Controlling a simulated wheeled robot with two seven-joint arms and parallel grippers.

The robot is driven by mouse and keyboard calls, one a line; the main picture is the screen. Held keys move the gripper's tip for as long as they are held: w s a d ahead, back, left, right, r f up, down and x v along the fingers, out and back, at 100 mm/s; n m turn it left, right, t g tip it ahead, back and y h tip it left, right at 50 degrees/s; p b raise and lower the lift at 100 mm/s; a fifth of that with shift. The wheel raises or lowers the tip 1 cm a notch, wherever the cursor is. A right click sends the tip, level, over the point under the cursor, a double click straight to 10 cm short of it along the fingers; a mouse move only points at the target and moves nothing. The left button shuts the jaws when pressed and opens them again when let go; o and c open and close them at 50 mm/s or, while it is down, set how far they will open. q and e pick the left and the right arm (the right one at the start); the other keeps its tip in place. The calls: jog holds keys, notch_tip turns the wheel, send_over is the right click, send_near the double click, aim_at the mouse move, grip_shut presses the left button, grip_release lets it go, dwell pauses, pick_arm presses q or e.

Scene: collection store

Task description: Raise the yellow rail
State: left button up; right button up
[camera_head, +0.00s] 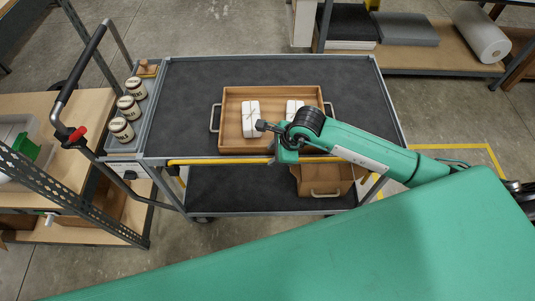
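The yellow rail (215,161) runs along the near edge of the grey cart, at about the height of its top deck. Its right part passes behind the end of my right arm. My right gripper (284,154) is at the rail, right of the cart's middle. My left gripper is out of view.
A wooden tray (233,98) with two white wrapped packages (250,117) stands on the cart's dark top deck (185,95). Several labelled jars (122,130) line the cart's left side. A brown box (312,181) sits on the lower deck. Shelving (70,105) stands close on the left.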

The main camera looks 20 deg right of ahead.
aim_at(265, 160)
jog(key=shift+p+x, duration=0.4)
jog(key=shift+x, duration=2)
grip_shut()
